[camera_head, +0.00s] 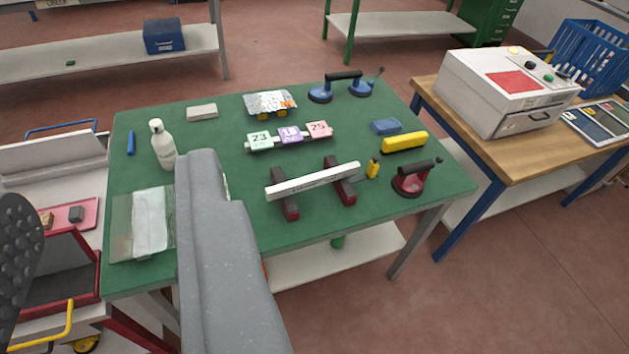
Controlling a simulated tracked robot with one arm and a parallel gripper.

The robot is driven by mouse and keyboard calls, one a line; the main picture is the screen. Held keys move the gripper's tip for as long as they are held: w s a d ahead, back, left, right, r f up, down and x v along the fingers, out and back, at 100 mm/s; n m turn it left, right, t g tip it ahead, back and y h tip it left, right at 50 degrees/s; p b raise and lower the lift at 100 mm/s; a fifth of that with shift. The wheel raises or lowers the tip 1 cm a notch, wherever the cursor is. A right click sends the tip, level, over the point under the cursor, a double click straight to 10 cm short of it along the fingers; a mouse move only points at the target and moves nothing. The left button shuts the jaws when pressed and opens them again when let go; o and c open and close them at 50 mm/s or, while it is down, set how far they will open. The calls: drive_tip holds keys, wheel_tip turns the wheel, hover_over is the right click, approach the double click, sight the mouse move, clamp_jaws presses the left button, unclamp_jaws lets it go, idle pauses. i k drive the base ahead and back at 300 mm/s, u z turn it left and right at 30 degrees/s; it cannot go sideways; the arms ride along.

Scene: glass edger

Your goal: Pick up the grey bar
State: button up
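The bar (312,180), pale grey to off-white with dark lettering on its side, lies across two dark red rests (285,205) on the green table (225,134). It is tilted slightly up to the right in the picture. My gripper (110,180) is in the near left: a dark studded pad is at the left edge and a large grey finger stands to its right. The two are wide apart with nothing held between them. The bar is to the right of the grey finger and apart from it. The grey finger hides part of the table's left front.
A small yellow bottle (373,168) and a red suction lifter (414,181) stand just right of the bar. Numbered blocks (290,135) lie behind it. A white bottle (162,145) and a clear bag (150,222) are at left. A wooden bench (437,92) adjoins at right.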

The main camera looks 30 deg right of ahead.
sight(284, 190)
drive_tip(key=u, duration=0.45)
drive_tip(key=i, duration=1.45)
drive_tip(key=z, duration=0.6)
